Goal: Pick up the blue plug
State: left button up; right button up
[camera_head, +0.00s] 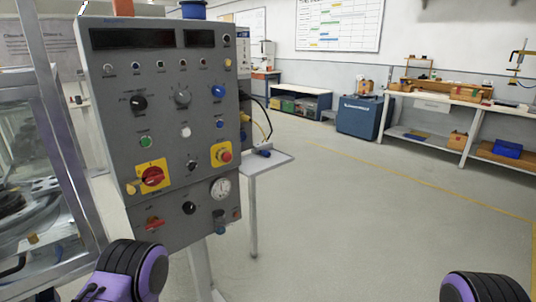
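A small blue piece that looks like the blue plug (264,153) lies on a small light-grey side shelf (275,162) at the right of the grey control panel (165,120). A yellow cable (266,128) and a black cable arc out from the panel's right side just above the shelf. The plug is small, so its exact shape and whether a cable joins it are unclear. Only black and purple parts of my two arms show, at the bottom left and bottom right. Both of my grippers are out of view.
The panel carries knobs, buttons, a red emergency stop (225,156) and a gauge (221,188). A glass-walled metal-framed machine (35,180) stands at the left. Open floor (370,220) lies to the right. A blue cabinet (358,117) and workbenches line the back.

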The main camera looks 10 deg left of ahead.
aim_at(267, 153)
jog(key=k, duration=0.5)
jog(key=u, duration=1.25)
jog(key=i, duration=0.95)
jog(key=z, duration=1.85)
jog(key=i, duration=0.3)
